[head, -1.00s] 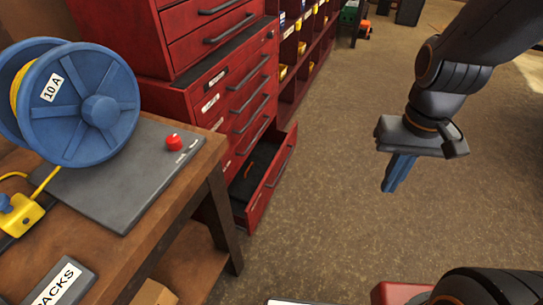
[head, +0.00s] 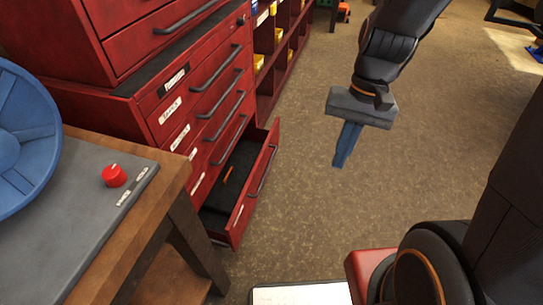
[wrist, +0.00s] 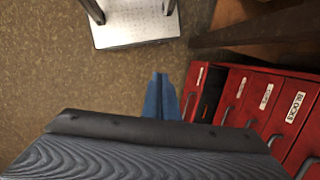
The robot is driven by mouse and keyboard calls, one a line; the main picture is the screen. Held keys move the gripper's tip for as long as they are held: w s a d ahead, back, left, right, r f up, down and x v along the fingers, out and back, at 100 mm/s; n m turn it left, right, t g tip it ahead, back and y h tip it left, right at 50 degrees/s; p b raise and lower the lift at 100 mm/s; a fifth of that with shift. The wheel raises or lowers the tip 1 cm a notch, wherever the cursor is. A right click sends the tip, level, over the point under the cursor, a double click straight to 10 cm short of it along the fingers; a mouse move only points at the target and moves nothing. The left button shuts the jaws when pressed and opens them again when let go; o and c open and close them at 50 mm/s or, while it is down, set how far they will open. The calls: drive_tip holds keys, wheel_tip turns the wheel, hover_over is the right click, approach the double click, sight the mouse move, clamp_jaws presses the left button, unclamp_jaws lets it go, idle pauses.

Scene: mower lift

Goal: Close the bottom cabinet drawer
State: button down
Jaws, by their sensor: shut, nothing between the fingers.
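The bottom drawer (head: 257,190) of the red cabinet (head: 190,120) stands pulled out into the aisle in the head view. Its black-lined inside, with a small orange item in it, shows. A dark bar handle runs along its front. My gripper (head: 342,160) has blue fingers that are shut and empty. It hangs over the open floor to the right of the drawer, apart from it. In the wrist view, the shut fingers (wrist: 161,92) point at the floor, and the open drawer (wrist: 191,92) is just to their right.
A wooden workbench (head: 185,160) with a blue cable reel (head: 22,135) and a red button (head: 114,176) stands at the left, its leg near the drawer. Red shelving with yellow bins (head: 262,60) continues beyond the cabinet. The floor (head: 440,130) to the right is clear.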

drive_tip(key=w+a+f+m+g+y+b, duration=0.1)
drive_tip(key=w+a+f+m+y+b, duration=0.1)
drive_tip(key=w+f+b, duration=0.35)
drive_tip(key=w+a+f+m+g+y+b, duration=0.1)
drive_tip(key=w+a+f+m+y+b, duration=0.15)
drive_tip(key=f, duration=0.55)
drive_tip(key=m+t+y+b, duration=1.05)
drive_tip(key=m+b, duration=0.35)
drive_tip(key=b, duration=1)
approach(265, 151)
drive_tip(key=shift+g, duration=0.25)
drive_tip(key=b+x, duration=0.5)
drive_tip(key=x, duration=0.1)
drive_tip(key=shift+s+a+r, duration=0.1)
drive_tip(key=shift+a+r, duration=0.05)
drive_tip(key=shift+a, duration=0.1)
